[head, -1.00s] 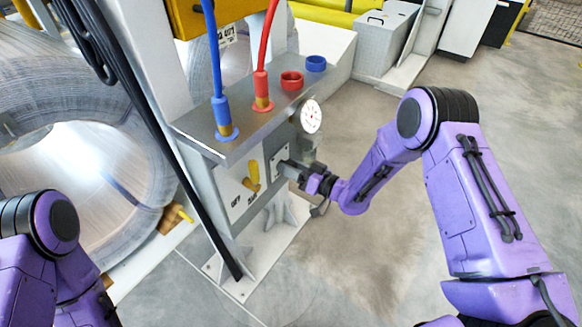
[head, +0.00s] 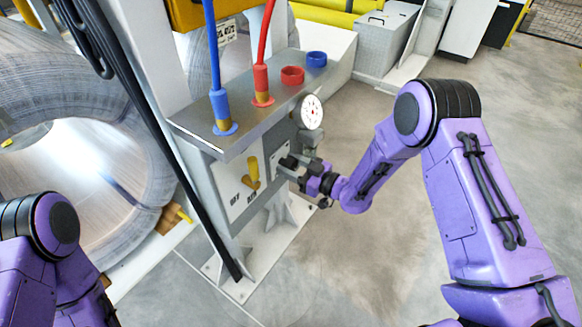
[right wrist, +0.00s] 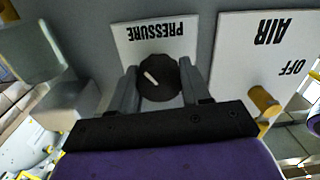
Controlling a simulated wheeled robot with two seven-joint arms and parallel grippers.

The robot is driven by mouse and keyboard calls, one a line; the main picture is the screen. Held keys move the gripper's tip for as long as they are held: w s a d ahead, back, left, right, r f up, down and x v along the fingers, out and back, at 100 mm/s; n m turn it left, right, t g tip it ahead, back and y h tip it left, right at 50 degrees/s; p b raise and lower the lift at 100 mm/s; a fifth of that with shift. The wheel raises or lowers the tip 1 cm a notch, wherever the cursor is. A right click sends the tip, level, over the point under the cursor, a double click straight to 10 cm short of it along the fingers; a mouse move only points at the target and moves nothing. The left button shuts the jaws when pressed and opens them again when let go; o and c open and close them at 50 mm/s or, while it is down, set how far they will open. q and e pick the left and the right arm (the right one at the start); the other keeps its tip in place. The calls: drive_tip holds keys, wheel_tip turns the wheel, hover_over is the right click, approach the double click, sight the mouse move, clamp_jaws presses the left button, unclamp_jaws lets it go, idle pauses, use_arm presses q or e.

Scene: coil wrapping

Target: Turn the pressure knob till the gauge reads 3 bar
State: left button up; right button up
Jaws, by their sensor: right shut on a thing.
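The black pressure knob (right wrist: 160,78) with a white pointer mark sits under an upside-down PRESSURE label (right wrist: 157,36) in the right wrist view. My right gripper (right wrist: 158,85) is shut on the knob, one finger on each side of it. In the head view my right gripper (head: 287,167) reaches the front of the grey cabinet from the right and hides the knob. The round white gauge (head: 311,112) is on the cabinet's right side. Its needle is too small to read. My left gripper is out of view; only my left arm shows at lower left.
A yellow air lever (head: 253,172) is left of the knob; its handle shows in the right wrist view (right wrist: 264,101). Blue (head: 222,109) and red (head: 262,85) hoses stand on the cabinet top. A large coil (head: 70,140) is at left. The floor at right is clear.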

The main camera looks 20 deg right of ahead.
drive_tip(key=shift+n+b, duration=0.35)
drive_tip(key=shift+n, duration=0.75)
drive_tip(key=o, duration=1)
drive_tip(key=v, duration=1)
drive_tip(key=shift+s+d, duration=0.1)
drive_tip(key=shift+s, duration=0.15)
